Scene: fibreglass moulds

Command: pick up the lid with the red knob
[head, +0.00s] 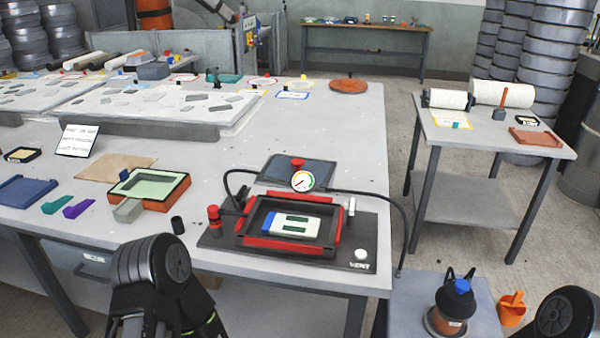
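The lid with the red knob (275,172) is a flat, dark blue-grey plate lying on the main table. Its red knob (297,162) stands up near its back. The lid is just behind a black box with a red frame (270,241), and a round gauge (303,181) overlaps its front right part. Dark parts of my arms show at the bottom left and bottom right corner. I cannot make out either gripper's fingers, and nothing of mine is near the lid.
Black hoses (392,205) arch from the gauge and box area beside the lid. A green-lined orange tray (151,187) stands to the left. A side table (500,140) is at right, and a pot with a blue knob (450,307) at lower right. The tabletop (345,130) right of the lid is clear.

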